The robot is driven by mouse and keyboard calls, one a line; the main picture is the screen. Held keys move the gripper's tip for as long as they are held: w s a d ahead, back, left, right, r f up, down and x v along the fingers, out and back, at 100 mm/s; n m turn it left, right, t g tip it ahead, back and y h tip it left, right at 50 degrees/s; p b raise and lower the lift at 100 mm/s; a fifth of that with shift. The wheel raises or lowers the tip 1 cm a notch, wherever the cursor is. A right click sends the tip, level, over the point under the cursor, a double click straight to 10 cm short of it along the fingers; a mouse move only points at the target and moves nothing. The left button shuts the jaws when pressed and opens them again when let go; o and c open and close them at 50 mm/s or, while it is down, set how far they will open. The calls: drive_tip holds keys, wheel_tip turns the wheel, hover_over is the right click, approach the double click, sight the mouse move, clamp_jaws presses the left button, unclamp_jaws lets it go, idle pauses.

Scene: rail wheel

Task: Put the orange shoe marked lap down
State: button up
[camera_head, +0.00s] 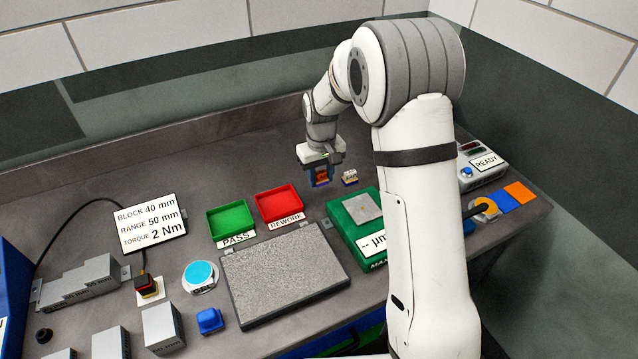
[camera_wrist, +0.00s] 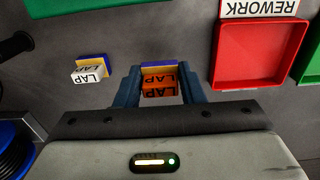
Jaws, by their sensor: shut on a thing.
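The orange shoe (camera_wrist: 159,83) is marked LAP and has a blue and yellow edge. My gripper (camera_wrist: 159,90) is shut on it, with one blue finger on each side, as the wrist view shows. In the head view my gripper (camera_head: 321,177) is at the back of the bench, right of the red tray, with the orange shoe (camera_head: 321,173) between its fingers. I cannot tell whether the shoe touches the bench. A white shoe marked LAP (camera_wrist: 91,76) lies close by on the bench, and it also shows in the head view (camera_head: 349,177).
A red REWORK tray (camera_head: 279,204) and a green PASS tray (camera_head: 231,221) stand to the left. A green gauge box (camera_head: 345,218) is in front of the shoes. A grey plate (camera_head: 284,275) lies nearer. Orange and blue squares (camera_head: 519,193) lie at the right. Bare bench surrounds the shoes.

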sight(321, 180)
wheel_tip(321, 180, down, 3)
drive_tip(key=shift+f+p, duration=0.2)
drive_tip(key=shift+p, duration=0.1)
